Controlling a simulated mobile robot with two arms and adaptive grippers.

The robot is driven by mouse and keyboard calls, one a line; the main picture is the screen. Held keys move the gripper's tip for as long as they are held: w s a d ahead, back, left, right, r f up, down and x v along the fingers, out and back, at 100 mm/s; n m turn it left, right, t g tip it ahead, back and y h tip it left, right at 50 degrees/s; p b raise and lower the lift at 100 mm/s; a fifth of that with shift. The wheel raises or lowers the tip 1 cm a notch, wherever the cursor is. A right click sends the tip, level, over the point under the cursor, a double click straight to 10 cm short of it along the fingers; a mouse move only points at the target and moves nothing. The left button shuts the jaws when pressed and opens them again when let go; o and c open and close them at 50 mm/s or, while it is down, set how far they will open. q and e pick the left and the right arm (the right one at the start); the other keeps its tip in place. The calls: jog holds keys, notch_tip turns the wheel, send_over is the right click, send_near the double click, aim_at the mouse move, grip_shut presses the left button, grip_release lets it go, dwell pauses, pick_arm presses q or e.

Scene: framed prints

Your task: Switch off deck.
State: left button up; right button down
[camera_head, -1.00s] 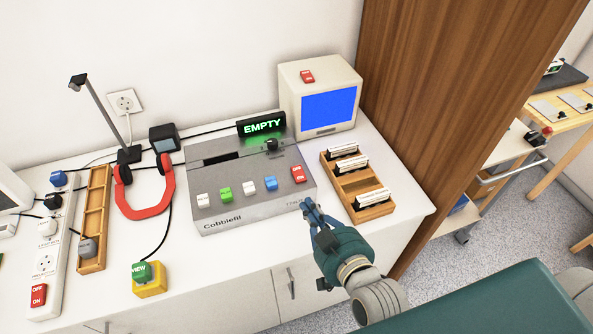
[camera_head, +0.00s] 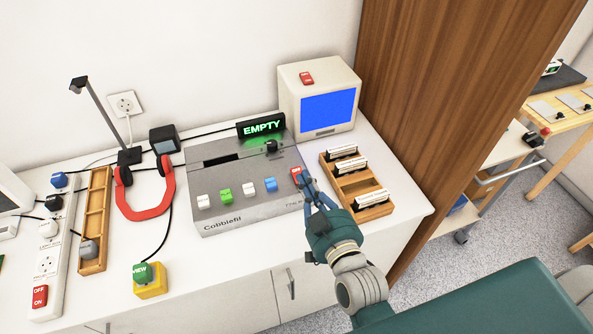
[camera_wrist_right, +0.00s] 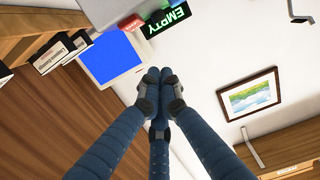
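The deck (camera_head: 236,213) is a grey box with a green-lit "EMPTY" display (camera_head: 262,127) at its back. Its front row has white, green, white and blue buttons and, at the right end, a red rocker switch (camera_head: 297,171). My right gripper (camera_head: 304,181) is at this switch and partly covers it. I cannot tell whether it touches or presses it. In the right wrist view its fingers (camera_wrist_right: 153,76) are together at the tips with nothing between them. The display also shows there (camera_wrist_right: 166,19). My left gripper is not in view.
A monitor (camera_head: 294,104) with a blue screen and its own red switch stands behind. A wooden rack (camera_head: 353,183) of cartridges is right of the deck. Red headphones (camera_head: 146,213), a VIEW button (camera_head: 142,272) and a power strip (camera_head: 45,284) lie left.

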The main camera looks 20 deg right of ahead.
send_over(296, 173)
jog(key=s, duration=0.3)
jog(key=shift+a+f+p, duration=0.15)
jog(key=shift+a+p, duration=0.1)
jog(key=shift+p, duration=0.15)
jog(key=f, duration=0.2)
jog(key=shift+w+f, duration=0.3)
jog(key=shift+w, duration=0.1)
jog(key=shift+w+f, duration=0.1)
jog(key=shift+f, duration=0.75)
